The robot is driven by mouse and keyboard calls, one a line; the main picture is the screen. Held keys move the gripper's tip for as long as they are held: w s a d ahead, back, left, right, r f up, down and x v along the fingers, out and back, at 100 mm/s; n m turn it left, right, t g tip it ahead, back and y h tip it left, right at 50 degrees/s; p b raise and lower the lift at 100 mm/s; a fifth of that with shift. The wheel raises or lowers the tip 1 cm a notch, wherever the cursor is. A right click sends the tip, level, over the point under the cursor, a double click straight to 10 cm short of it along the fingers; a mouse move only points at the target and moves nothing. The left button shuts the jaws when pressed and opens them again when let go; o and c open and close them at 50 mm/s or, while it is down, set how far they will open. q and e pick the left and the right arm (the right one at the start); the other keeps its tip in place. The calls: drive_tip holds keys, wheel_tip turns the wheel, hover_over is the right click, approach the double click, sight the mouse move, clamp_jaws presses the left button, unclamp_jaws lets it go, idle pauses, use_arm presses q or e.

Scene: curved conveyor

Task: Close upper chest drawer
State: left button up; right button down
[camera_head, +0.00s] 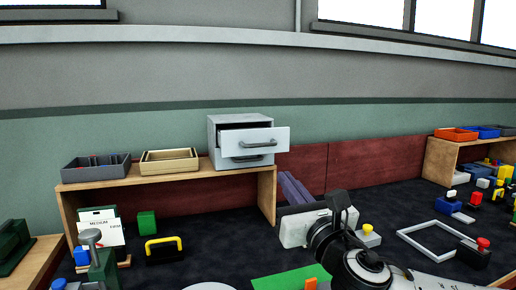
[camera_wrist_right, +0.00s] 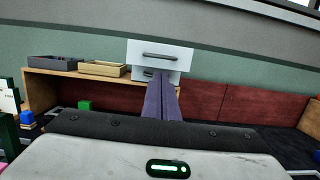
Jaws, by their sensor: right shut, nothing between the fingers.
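A small white chest (camera_head: 213,134) stands on the right end of a wooden shelf. Its upper drawer (camera_head: 275,135) is pulled out, with a gap showing behind its front; the lower drawer (camera_head: 231,163) looks shut. In the right wrist view the upper drawer front (camera_wrist_right: 178,62) is straight ahead, with a grey handle. My right gripper (camera_head: 286,177) is shut and empty, its purple fingers below and right of the drawer in the head view. In the right wrist view the fingers (camera_wrist_right: 161,86) point toward the chest, apparently apart from it. My left gripper is out of view.
The wooden shelf (camera_head: 200,174) also holds a grey tray (camera_head: 95,174) and a tan tray (camera_head: 168,169) left of the chest. Several small objects lie on the dark table below. A second shelf (camera_head: 436,160) with coloured trays stands at the right.

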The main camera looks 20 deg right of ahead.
approach(262, 146)
drive_tip(key=w, duration=0.5)
drive_tip(key=shift+w+a+r, duration=0.1)
drive_tip(key=shift+r, duration=0.25)
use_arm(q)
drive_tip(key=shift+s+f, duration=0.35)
use_arm(e)
drive_tip(key=shift+w+r, duration=0.15)
drive_tip(key=shift+w, duration=0.4)
